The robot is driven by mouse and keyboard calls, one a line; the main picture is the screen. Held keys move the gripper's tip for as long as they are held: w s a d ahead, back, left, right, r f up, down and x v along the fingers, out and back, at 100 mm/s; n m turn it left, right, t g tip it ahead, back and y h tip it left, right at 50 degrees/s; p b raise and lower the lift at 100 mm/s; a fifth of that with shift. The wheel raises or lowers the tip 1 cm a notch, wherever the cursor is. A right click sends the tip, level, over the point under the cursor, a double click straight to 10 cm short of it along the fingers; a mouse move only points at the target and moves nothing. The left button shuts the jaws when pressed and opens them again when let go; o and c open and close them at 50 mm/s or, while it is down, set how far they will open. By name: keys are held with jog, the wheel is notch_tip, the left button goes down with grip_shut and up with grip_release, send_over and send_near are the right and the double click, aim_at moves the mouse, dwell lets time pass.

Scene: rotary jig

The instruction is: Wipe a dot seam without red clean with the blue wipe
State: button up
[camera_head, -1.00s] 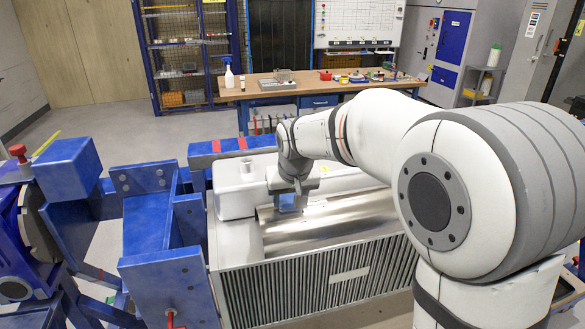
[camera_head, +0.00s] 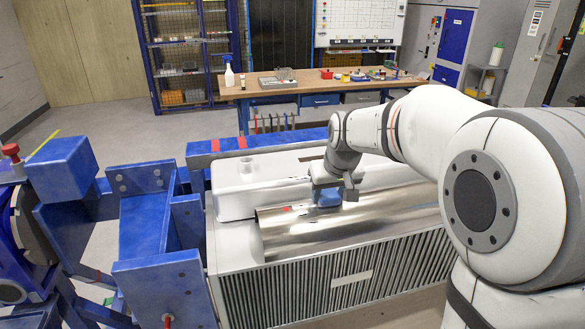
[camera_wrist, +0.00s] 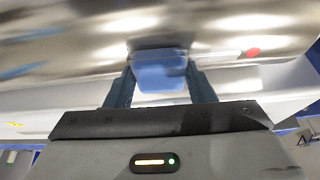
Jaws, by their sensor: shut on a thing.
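My gripper (camera_head: 328,190) is shut on the blue wipe (camera_head: 328,197), just over the curved shiny metal sheet (camera_head: 300,238) of the white machine. In the wrist view the blue wipe (camera_wrist: 160,75) sits between the two fingers. I cannot tell whether it touches the sheet. A red mark (camera_head: 287,209) lies on the sheet left of the wipe. It shows as a red dot (camera_wrist: 253,52) to the right of the wipe in the wrist view, at the end of a pale streak. Sheet under the wipe is hidden.
The white housing (camera_head: 232,198) with a round cap stands behind the sheet, and a ribbed grille (camera_head: 290,292) is in front. A blue steel frame (camera_head: 160,275) stands close on the left. A wooden workbench (camera_head: 300,90) with small items is at the back.

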jog(key=shift+w+d, duration=0.1)
jog(key=shift+d, duration=0.35)
jog(key=shift+r+p, duration=2.5)
jog(key=shift+r, duration=1.5)
